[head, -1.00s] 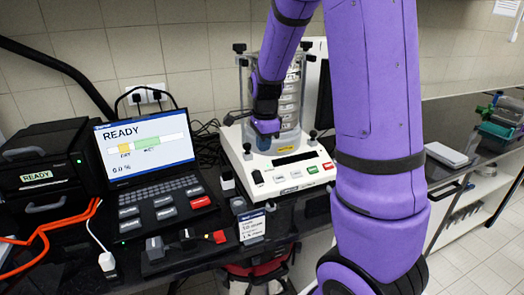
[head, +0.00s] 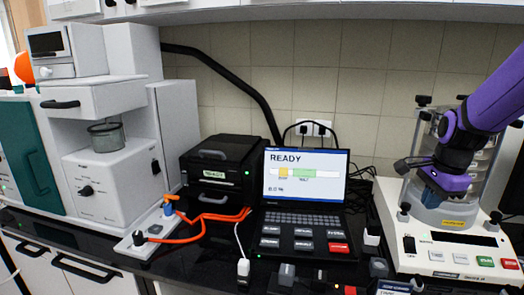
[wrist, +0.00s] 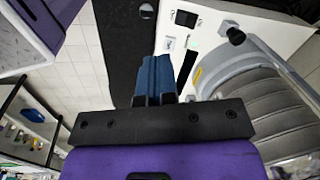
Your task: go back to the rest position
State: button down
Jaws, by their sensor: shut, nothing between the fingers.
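My gripper (head: 437,197) is in front of the sieve shaker (head: 455,225) at the right of the head view, above its front panel. In the wrist view my gripper's blue fingers (wrist: 154,80) are together with nothing between them. The shaker's grey base and its stack of sieves (wrist: 275,90) lie to the right of the fingers in the wrist view. Whether the gripper touches the shaker cannot be told. Part of the sieve stack is hidden behind my arm in the head view.
A laptop (head: 305,190) reading READY stands left of the shaker, beside a black box (head: 222,172) also marked READY. A large white machine (head: 105,130) stands at the left. Orange cables and small items lie on the dark bench. A white cupboard hangs above.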

jog(key=s+a+r+n+t, duration=0.1)
jog(key=s+a+r+n, duration=0.4)
jog(key=s+n, duration=0.3)
jog(key=s+a+r+n+t, duration=0.2)
jog(key=s+a+r+n, duration=0.3)
jog(key=s, duration=0.7)
jog(key=shift+a+r+n, duration=0.35)
jog(key=shift+r+n, duration=0.6)
jog(key=shift+n, duration=1.25)
